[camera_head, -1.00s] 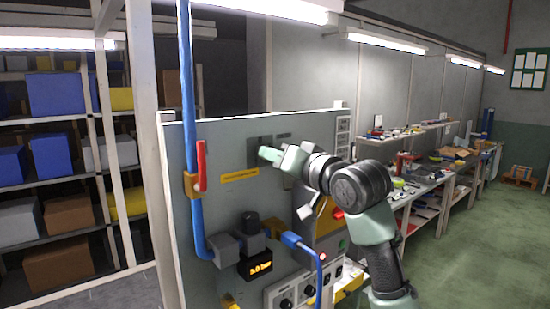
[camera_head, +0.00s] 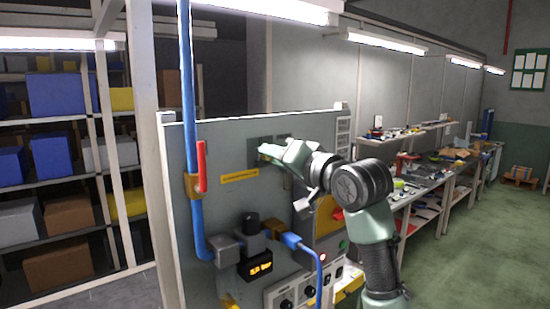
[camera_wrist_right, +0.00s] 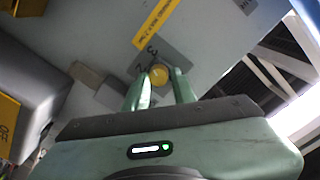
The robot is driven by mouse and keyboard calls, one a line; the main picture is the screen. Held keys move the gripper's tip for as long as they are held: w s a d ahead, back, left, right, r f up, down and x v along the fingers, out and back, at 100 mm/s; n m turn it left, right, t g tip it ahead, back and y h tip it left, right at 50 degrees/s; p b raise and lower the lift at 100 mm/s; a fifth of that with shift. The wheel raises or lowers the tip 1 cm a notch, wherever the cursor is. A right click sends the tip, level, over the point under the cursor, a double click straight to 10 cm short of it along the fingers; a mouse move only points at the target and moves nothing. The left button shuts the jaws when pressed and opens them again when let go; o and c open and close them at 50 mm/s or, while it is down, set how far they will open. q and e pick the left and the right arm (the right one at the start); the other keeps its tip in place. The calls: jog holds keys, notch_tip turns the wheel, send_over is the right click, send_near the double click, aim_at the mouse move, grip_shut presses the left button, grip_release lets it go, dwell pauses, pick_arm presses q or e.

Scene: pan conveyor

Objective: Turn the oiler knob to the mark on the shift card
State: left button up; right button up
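My right gripper (camera_wrist_right: 160,82) is open, with one fingertip on each side of the knob and a narrow gap visible on both sides. In the head view my right gripper (camera_head: 268,151) is at the upper part of the grey panel (camera_head: 215,145) and hides the knob. I cannot make out a shift card for certain. My left gripper is not in view.
A yellow label strip (camera_head: 240,175) is left of the gripper. A blue pipe (camera_head: 190,100) with a red lever (camera_head: 201,165) runs down the panel's left side. A dark display box (camera_head: 258,267) with orange digits sticks out below. A workbench (camera_head: 425,180) stands behind at right.

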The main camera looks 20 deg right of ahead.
jog(key=shift+o, duration=1.1)
jog(key=shift+r, duration=0.1)
jog(key=shift+w+a+f, duration=0.1)
jog(key=shift+w+f, duration=0.1)
jog(key=shift+f, duration=0.05)
jog(key=b+v, duration=0.4)
jog(key=v, duration=0.3)
jog(key=shift+s, duration=0.35)
